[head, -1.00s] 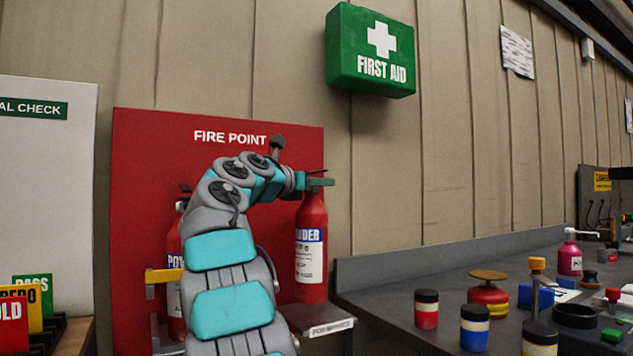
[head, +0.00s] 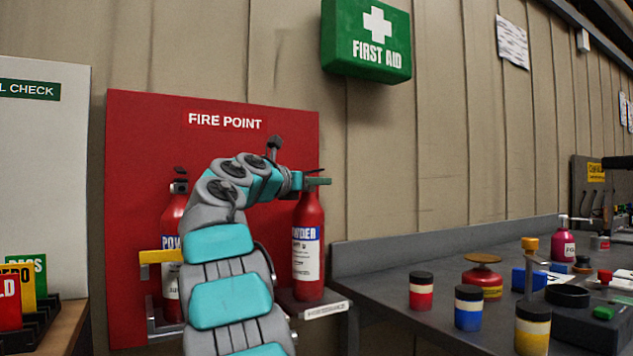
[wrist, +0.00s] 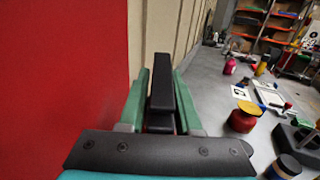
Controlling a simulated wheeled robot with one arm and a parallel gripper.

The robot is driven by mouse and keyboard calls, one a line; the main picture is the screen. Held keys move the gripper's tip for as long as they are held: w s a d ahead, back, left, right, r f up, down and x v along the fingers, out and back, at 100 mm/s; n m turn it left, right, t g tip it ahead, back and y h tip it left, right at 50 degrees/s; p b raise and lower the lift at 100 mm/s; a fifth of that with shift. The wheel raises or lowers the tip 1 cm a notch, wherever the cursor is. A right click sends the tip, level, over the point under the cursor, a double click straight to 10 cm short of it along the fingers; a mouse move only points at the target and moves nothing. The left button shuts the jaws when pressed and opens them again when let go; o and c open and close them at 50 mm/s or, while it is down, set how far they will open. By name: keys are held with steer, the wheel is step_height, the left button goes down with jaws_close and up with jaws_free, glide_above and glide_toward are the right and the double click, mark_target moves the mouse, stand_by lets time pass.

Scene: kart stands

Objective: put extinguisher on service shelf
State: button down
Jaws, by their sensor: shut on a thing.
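My gripper (head: 318,181) is shut on the top handle of a red powder extinguisher (head: 308,270), which hangs upright below it. In the wrist view the black handle (wrist: 161,95) sits between my green fingers. The extinguisher's base is at the grey service shelf (head: 338,300), in front of the red fire point board (head: 225,150). I cannot tell whether the base touches the shelf. The shelf's left part is hidden behind my arm.
A second powder extinguisher (head: 172,215) stands at the left of the board, partly behind my arm, with a yellow bracket (head: 160,257) near it. A grey workbench (head: 390,275) with several jars is at the right. A green first aid box (head: 367,40) hangs above.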

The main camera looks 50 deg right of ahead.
steer(key=c, duration=0.6)
jaws_free()
steer(key=s+a, duration=0.1)
steer(key=a, duration=1.1)
